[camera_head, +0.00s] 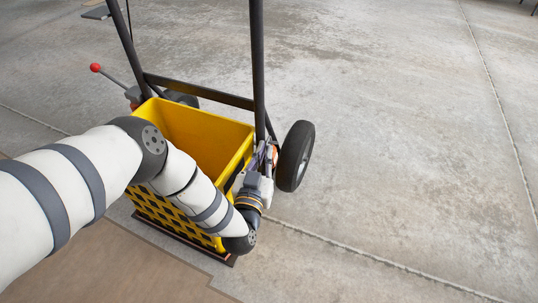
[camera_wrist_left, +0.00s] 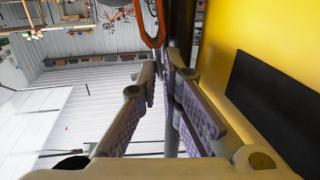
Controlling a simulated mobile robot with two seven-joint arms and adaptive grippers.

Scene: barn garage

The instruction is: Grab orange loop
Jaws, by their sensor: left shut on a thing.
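The orange loop (camera_wrist_left: 148,24) shows at the top of the left wrist view, with its lower end at my fingertips. In the head view only a small orange bit (camera_head: 275,157) shows beside the cart's right wheel; the rest is hidden by the gripper. My left gripper (camera_head: 265,158) is at the right side of the yellow crate, by the cart's upright. In the left wrist view its fingers (camera_wrist_left: 163,66) are shut on the loop, with a small gap between the pads. My right gripper is in neither view.
The yellow crate (camera_head: 185,118) sits on a cart with a dark frame (camera_head: 258,60). A black wheel (camera_head: 295,156) stands close to the gripper's right. A red-knobbed lever (camera_head: 96,68) sticks out at left. Concrete floor (camera_head: 420,150) is clear at right.

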